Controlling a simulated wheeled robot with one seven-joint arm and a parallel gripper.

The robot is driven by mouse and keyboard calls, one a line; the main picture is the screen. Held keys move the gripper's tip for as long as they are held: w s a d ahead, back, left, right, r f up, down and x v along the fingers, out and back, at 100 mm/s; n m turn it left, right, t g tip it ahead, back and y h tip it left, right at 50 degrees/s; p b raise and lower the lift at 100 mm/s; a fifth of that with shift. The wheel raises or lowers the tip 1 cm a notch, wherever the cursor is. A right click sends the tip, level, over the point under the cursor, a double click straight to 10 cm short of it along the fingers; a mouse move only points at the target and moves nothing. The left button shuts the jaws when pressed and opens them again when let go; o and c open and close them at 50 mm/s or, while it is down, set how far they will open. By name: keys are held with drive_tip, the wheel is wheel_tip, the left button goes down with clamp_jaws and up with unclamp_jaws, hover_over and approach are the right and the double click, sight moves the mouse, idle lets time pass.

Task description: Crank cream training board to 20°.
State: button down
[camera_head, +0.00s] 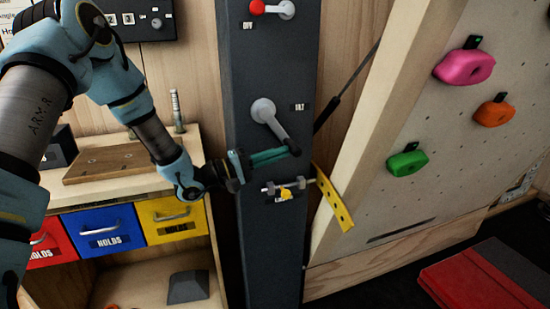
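The cream training board (400,115) leans on the right, with pink, orange and green holds. The tilt crank (264,110) is on the dark grey post, beside a label that seems to read TILT. Its grey arm slopes down right to a dark handle end (293,147). My gripper (276,156) comes from the left, its teal fingers level and their tips at the handle end. I cannot tell whether they grip it; the gap between them is hidden. A yellow perforated strip (336,200), perhaps the angle scale, sits at the board's edge; no readable angle shows.
Below the crank, a metal latch with a yellow knob (286,192) sits on the post (262,250). A red-knobbed lever (272,8) is above. A dark strut (345,88) runs behind the board. Red, blue and yellow drawers (172,219) are left; a red mat (480,278) lies right.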

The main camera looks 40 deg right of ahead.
sight(292, 145)
drive_tip(key=d+h+b, duration=0.2)
drive_tip(key=s+d+g+h+b, duration=0.1)
drive_tip(key=b, duration=0.1)
drive_tip(key=shift+r+h, duration=0.3)
drive_tip(key=shift+r, duration=0.1)
drive_tip(key=shift+s+d+r, duration=0.2)
drive_tip(key=shift+d+r, duration=0.05)
drive_tip(key=shift+r, duration=0.1)
drive_tip(key=shift+b, duration=0.3)
